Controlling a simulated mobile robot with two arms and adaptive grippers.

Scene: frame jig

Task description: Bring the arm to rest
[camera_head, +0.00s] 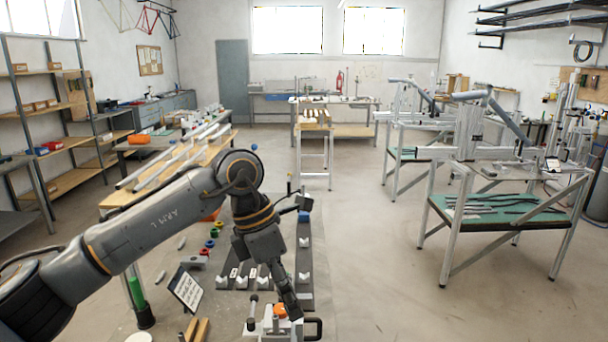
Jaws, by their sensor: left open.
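My left arm (150,222) reaches in from the left, bent at the elbow, with its wrist pointing down. My left gripper (290,303) is open, with its dark fingers low over the front of the jig table. No held object shows in it. Just below and beside the fingers are an orange part (280,311) and a light clamp block (272,327); I cannot tell whether the fingers touch them. The arm covers part of the table. My right gripper is not in the picture.
A dark jig plate (306,250) carries several white V-blocks (304,278). A small tilted sign (186,289) and coloured rings (210,244) lie left of it. A bench with tubes (180,160) stands behind the arm. Green-shelved frame stands (490,208) are at right; the floor between is clear.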

